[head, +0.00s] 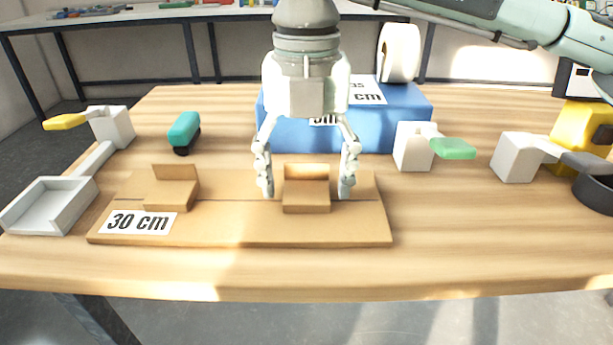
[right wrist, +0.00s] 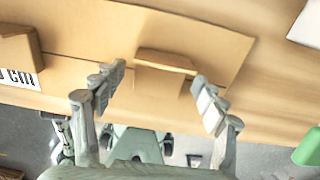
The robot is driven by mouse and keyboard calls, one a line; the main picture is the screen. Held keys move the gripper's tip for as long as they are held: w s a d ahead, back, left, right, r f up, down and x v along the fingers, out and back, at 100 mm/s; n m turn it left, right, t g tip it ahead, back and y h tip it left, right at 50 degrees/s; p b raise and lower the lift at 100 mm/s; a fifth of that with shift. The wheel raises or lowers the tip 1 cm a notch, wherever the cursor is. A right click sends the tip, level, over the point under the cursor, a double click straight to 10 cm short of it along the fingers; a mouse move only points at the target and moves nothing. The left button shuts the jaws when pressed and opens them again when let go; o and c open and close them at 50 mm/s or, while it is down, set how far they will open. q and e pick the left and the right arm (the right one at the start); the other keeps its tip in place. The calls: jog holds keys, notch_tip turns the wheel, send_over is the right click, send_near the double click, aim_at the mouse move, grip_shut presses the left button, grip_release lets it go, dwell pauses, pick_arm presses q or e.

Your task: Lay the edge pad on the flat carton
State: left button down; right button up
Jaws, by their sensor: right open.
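The flat carton (head: 245,234) lies on the wooden table and carries a white "30 cm" label. Two brown L-shaped cardboard edge pads rest on it: one (head: 171,190) near its left end behind the label, the other (head: 306,192) near its right end. My right gripper (head: 306,192) is open, fingers pointing down, one on each side of the right-hand pad, with gaps to it. In the right wrist view this pad (right wrist: 165,68) sits between the spread fingertips (right wrist: 158,82). My left gripper is not in view.
A blue box (head: 408,112) with a white roll (head: 399,53) stands behind the carton. A teal tool (head: 184,131) lies behind left. A grey tray (head: 49,205) is at left. White blocks, one with a green paddle (head: 453,148), stand at right. Front right is clear.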

aim_at(306, 191)
jog(key=shift+r+p, duration=0.25)
jog(key=shift+p, duration=0.05)
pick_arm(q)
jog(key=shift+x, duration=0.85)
pick_arm(e)
notch_tip(306, 191, up, 12)
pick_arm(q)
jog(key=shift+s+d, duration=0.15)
pick_arm(e)
jog(key=shift+s+f, duration=0.1)
jog(key=shift+f, duration=0.05)
